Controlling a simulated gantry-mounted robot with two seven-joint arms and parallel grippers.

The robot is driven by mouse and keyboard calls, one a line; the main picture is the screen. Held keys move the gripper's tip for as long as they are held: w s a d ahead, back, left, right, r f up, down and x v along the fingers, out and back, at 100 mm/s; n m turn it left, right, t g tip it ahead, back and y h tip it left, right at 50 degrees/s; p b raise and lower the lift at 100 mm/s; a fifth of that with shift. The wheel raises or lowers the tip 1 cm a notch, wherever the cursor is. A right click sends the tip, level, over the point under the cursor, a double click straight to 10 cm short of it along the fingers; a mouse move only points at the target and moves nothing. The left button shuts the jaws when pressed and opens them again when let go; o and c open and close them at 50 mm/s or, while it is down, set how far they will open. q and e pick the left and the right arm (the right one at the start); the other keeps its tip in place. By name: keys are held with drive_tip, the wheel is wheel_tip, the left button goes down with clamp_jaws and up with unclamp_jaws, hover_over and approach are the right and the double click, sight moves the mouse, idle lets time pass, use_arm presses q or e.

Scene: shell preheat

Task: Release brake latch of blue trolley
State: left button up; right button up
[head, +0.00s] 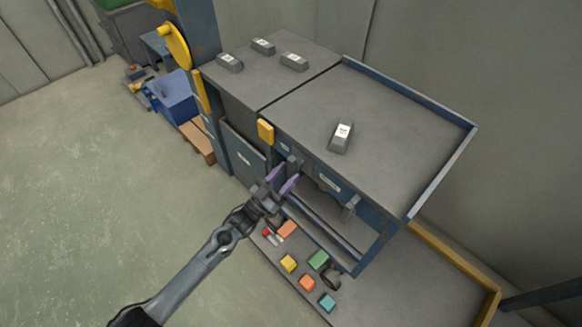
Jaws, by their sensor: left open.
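The blue-framed trolley (445,165) stands at centre right, with a flat grey top and a raised blue rim. Grey lever-like parts show on its front, one (350,208) towards the right and one (291,164) near my gripper. I cannot tell for sure which part is the brake latch. My left gripper (283,181) is open, its purple fingertips in front of the trolley's front face, close to the left lever. It holds nothing, and whether it touches the trolley I cannot tell. My right gripper is not in view.
A grey block (341,137) lies on the trolley top; three similar ones lie on the adjoining surface (250,82). Several coloured blocks, such as a green one (318,260), lie on the low shelf below. A blue bin (174,96) stands behind left. Floor at left is clear.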

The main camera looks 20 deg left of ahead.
use_arm(q)
drive_tip(key=p+v, duration=0.2)
drive_tip(key=v, duration=0.6)
